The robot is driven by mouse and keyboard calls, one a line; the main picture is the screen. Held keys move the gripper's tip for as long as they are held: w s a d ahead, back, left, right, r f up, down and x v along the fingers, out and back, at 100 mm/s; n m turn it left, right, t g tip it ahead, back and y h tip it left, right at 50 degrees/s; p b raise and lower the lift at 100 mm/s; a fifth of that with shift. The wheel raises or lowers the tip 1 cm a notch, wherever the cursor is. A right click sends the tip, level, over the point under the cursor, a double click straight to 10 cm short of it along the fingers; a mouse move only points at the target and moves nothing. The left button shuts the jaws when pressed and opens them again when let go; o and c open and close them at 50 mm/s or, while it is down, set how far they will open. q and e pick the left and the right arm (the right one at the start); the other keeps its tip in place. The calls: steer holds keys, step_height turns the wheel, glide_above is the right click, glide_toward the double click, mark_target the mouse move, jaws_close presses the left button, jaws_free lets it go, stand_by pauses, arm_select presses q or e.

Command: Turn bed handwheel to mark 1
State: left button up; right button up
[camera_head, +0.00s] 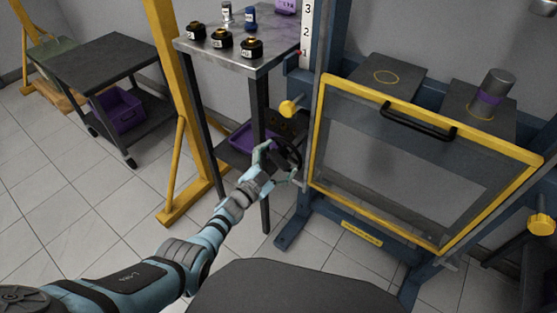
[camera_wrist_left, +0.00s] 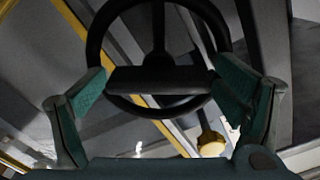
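The bed handwheel (camera_head: 291,150) is a dark spoked wheel on the left side of the blue press frame, left of the yellow-edged guard. My left gripper (camera_head: 277,163) is at the wheel, with its greenish fingers spread. In the left wrist view the handwheel (camera_wrist_left: 156,102) lies between and beyond the two finger pads of the left gripper (camera_wrist_left: 163,100). The pads are wide apart, and I cannot tell whether they touch the rim. A white scale (camera_head: 308,28) numbered 3, 2, 1 downward stands above, with a small red spot near the 1. My right gripper is out of view.
The clear guard (camera_head: 412,155) with a black handle stands right of the wheel. A yellow knob (camera_head: 289,107) sticks out just above the wheel. A steel table (camera_head: 225,62) with small black-based items stands behind left, with a purple bin below. Floor to the left is mostly clear.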

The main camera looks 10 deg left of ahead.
arm_select(q)
steer(key=shift+s+a+f, duration=0.2)
steer(key=shift+s, duration=0.05)
steer(key=shift+s+a, duration=0.15)
steer(key=shift+s, duration=0.15)
steer(key=v, duration=1.1)
steer(key=shift+s, duration=0.1)
